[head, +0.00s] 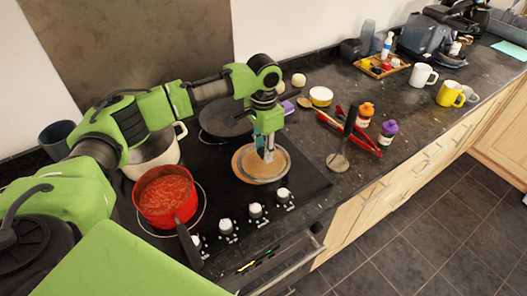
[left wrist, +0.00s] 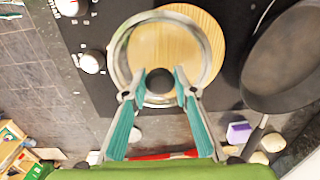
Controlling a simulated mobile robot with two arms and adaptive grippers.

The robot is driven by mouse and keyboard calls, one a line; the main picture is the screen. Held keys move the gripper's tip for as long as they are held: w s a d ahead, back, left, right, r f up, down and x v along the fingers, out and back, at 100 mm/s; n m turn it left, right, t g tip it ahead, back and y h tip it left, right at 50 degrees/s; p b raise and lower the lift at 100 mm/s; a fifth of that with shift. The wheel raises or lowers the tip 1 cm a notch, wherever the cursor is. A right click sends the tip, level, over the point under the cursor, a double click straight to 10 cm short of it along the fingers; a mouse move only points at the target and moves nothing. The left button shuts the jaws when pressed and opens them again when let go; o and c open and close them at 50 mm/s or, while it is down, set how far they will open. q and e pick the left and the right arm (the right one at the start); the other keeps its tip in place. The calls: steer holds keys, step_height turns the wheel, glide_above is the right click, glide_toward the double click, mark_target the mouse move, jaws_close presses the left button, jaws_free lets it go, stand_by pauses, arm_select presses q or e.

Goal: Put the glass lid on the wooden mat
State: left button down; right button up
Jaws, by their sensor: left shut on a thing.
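The glass lid (head: 281,171) is a clear disc with a metal rim and a dark knob. It lies level over the wooden mat (head: 240,160), a round pale board on the black cooktop. In the left wrist view the lid's knob (left wrist: 159,81) sits between my fingertips, and the mat (left wrist: 205,24) shows through the glass and past the rim at the upper right. The lid is thus off-centre over the mat. I cannot tell whether they touch. My left gripper (head: 267,155) is shut on the knob from above; it also shows in the left wrist view (left wrist: 159,88). My right gripper is not visible.
A red pot (head: 152,216) of sauce and a pale pot (head: 150,160) stand left on the cooktop. A dark pan (head: 222,119) is behind the mat. Knobs (head: 256,211) line the front.

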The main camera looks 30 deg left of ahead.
arm_select(q)
steer(key=shift+f, duration=0.9)
steer(key=shift+s+f, duration=0.1)
steer(key=c, duration=1.7)
jaws_free()
steer(key=shift+o, duration=0.3)
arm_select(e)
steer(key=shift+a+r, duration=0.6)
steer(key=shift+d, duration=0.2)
arm_select(q)
steer(key=shift+r, duration=0.5)
step_height(320, 180, up, 11)
steer(key=b, duration=0.3)
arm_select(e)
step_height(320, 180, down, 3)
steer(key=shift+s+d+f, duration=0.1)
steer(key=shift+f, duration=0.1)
arm_select(q)
steer(key=shift+r, duration=0.1)
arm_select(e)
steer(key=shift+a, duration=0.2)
